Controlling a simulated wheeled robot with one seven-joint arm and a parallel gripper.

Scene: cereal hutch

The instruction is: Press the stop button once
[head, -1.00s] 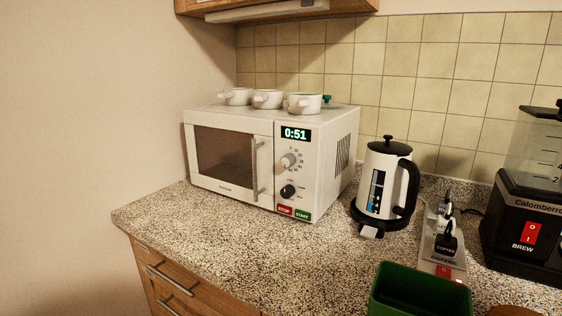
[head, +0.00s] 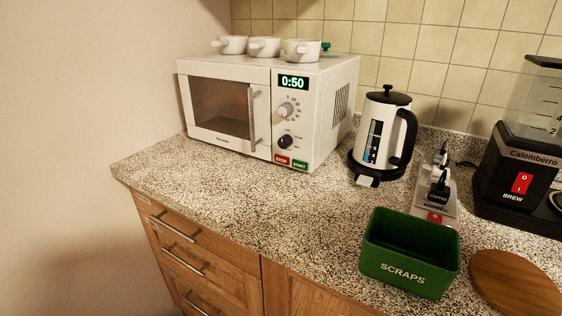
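The red stop button (head: 281,160) is at the lower front of the white microwave (head: 228,72), below its dials. The green start button (head: 300,165) is right beside it, on the right. The microwave's display (head: 293,83) is lit and reads 0:50. Its door is shut. My gripper is not in view.
Three white cups (head: 264,47) stand on top of the microwave. A kettle (head: 383,135), a power strip (head: 436,200), a green SCRAPS bin (head: 411,258), a coffee maker (head: 516,160) and a round wooden board (head: 515,285) stand to the right. The counter (head: 220,190) before the microwave is clear.

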